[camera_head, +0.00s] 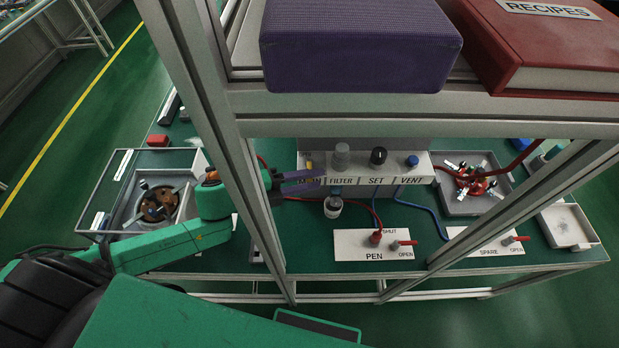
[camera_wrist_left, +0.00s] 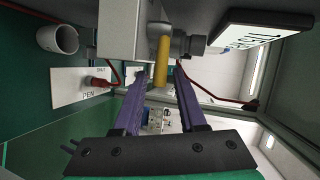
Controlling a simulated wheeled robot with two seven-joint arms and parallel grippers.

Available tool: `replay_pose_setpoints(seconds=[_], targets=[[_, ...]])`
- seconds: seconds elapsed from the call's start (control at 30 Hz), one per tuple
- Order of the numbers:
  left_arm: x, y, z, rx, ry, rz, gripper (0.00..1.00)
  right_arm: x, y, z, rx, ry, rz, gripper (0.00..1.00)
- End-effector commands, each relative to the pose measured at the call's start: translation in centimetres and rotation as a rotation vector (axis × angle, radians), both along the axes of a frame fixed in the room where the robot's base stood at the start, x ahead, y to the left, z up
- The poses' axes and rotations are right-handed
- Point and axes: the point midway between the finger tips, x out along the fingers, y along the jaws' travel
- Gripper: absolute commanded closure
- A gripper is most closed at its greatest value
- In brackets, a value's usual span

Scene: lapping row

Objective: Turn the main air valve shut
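The main air valve shows best in the left wrist view, as a yellow lever (camera_wrist_left: 162,58) on a grey metal fitting. In the head view only a small bit of yellow (camera_head: 309,164) shows above the MAIN label on the white air panel (camera_head: 345,181). My left gripper (camera_head: 318,180) reaches in from the left at the panel's left end and partly covers that label. In the left wrist view its two purple fingers (camera_wrist_left: 161,76) are apart, with the lever lying between their tips. I cannot tell whether they touch it. My right gripper is not in view.
An upright frame post (camera_head: 240,170) stands close beside my left wrist, and a shelf beam (camera_head: 400,112) crosses above the panel. FILTER, SET and VENT fittings stand right of MAIN. A small jar (camera_head: 333,207) and the red PEN lever (camera_head: 376,238) are in front.

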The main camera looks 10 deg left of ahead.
Motion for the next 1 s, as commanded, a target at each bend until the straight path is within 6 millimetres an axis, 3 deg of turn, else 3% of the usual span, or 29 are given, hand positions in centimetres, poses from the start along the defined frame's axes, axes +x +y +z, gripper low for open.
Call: replay_pose_setpoints(seconds=[0.57, 1.0], targets=[[-0.3, 0.4, 0.0, 0.0, 0.002, -0.001, 0.52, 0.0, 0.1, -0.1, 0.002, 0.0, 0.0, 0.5], [-3.5, 4.6, 1.4, 0.001, 0.004, -0.003, 0.52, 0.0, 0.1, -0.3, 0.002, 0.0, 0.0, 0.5]])
